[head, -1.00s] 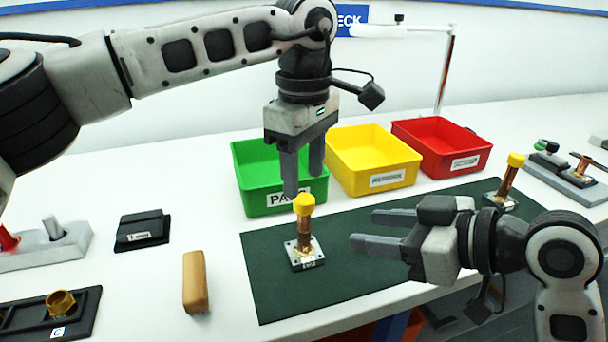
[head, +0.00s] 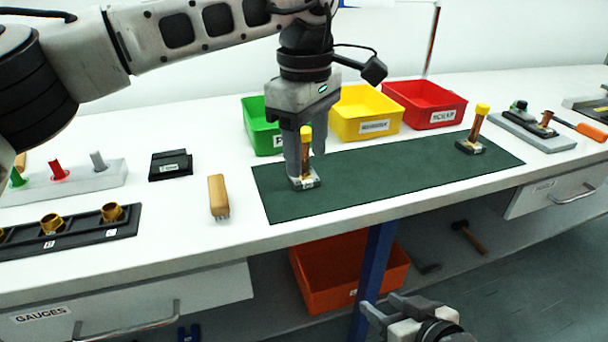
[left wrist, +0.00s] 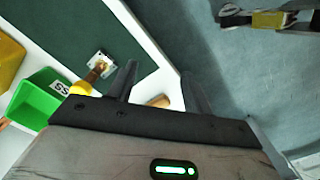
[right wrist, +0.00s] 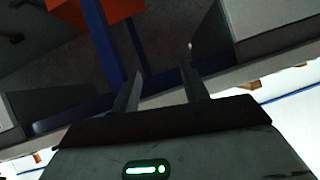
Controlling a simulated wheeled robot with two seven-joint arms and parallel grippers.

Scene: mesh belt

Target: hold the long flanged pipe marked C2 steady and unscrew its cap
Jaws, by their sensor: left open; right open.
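Two copper pipes with yellow caps stand upright on flanged bases on the green mat; their markings are too small to read, so I cannot tell which is C2. The nearer pipe (head: 306,158) stands in front of my left gripper (head: 304,164) in the head view. In the left wrist view this pipe (left wrist: 97,70) lies left of the open fingers (left wrist: 158,70), not between them. The farther pipe (head: 475,126) is at the mat's right end. My right gripper (head: 371,312) is open and empty, low in front of the bench; its fingers (right wrist: 162,62) show in the right wrist view.
Green (head: 257,134), yellow (head: 366,112) and red (head: 425,104) bins stand behind the mat (head: 380,178). A wooden-handled brush (head: 218,195) and a black rack of brass fittings (head: 118,229) are left. An orange crate (head: 325,285) sits below the bench, beside a blue leg (head: 374,275).

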